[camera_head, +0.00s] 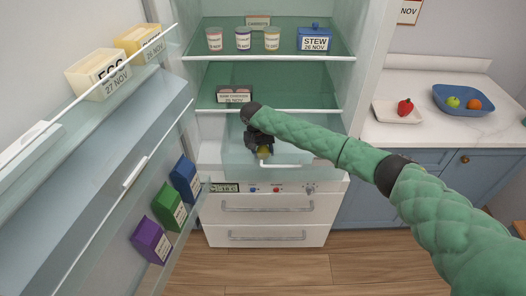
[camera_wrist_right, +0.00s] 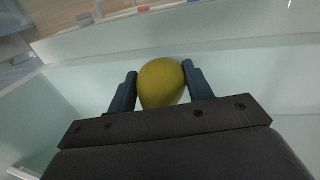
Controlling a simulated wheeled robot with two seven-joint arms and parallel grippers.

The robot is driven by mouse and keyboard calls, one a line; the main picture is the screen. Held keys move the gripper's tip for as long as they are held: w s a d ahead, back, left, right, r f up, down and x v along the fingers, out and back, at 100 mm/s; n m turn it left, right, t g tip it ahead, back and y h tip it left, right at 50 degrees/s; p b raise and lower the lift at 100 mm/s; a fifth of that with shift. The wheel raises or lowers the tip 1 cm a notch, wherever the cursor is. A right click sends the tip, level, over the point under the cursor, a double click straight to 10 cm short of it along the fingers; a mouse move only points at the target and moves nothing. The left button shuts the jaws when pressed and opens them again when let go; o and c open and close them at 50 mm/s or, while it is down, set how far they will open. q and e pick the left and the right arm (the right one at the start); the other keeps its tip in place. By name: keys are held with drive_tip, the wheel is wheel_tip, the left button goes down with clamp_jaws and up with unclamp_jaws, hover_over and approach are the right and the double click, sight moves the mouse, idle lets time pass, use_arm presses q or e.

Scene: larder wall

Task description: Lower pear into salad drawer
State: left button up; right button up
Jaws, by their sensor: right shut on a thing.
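The yellow-green pear (camera_wrist_right: 160,84) is between the two dark fingers of my right gripper (camera_wrist_right: 158,82), which is shut on it. In the head view the pear (camera_head: 264,152) shows just below my right gripper (camera_head: 262,143), partly hidden by it. The pale, clear-walled salad drawer (camera_head: 230,167) is pulled out of the fridge below the lower shelf. The pear is over or within the drawer's opening; its exact height above the floor is hard to tell. In the right wrist view the drawer's wall (camera_wrist_right: 240,48) runs behind the pear. My left gripper is out of view.
A shelf with a labelled pack (camera_head: 233,94) is above the drawer. At right, a counter holds a blue bowl (camera_head: 462,107) and a white tray (camera_head: 385,116) with a red pepper.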

drive_tip(key=shift+f, duration=0.5)
idle(0.4)
drive_tip(key=o, duration=1.1)
